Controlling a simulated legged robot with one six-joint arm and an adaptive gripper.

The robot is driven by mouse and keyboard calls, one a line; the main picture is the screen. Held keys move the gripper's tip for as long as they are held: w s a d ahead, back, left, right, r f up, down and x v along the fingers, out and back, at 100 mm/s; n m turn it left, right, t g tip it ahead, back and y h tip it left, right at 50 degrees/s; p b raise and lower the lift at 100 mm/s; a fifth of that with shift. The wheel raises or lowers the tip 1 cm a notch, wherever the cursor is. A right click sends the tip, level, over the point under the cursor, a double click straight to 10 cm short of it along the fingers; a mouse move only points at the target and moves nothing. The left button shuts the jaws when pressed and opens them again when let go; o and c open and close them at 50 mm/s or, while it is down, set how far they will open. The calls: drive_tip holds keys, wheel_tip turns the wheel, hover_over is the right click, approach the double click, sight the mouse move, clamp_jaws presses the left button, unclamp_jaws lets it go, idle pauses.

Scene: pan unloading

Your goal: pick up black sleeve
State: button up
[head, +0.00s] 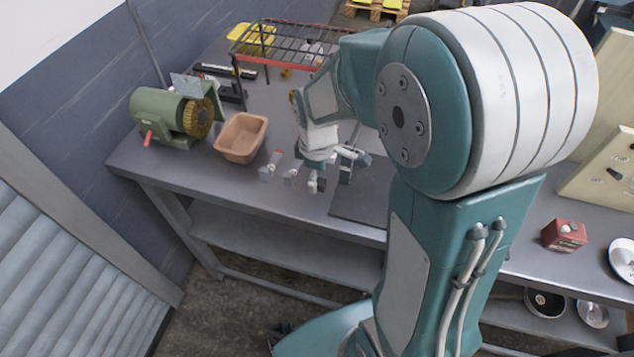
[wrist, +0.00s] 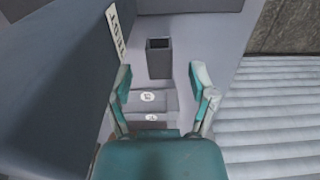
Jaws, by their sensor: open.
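The black sleeve (wrist: 159,62) is a dark grey, square, open-topped tube in the wrist view. It stands upright on the grey bench, just beyond the fingertips and roughly centred between them. My gripper (wrist: 161,80) is open, with one teal finger on each side and nothing held. In the head view my gripper (head: 336,171) is low over the front part of the bench. I cannot single out the sleeve for sure there, among the small parts by the gripper.
Grey blocks with round white labels (wrist: 149,100) lie between the fingers, nearer the palm. On the bench are a tan bin (head: 241,138), a green grinder (head: 172,117) and a red-edged wire rack (head: 284,45).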

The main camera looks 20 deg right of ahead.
drive_tip(key=shift+d+f, duration=0.15)
drive_tip(key=shift+f, duration=0.7)
drive_tip(key=c, duration=0.9)
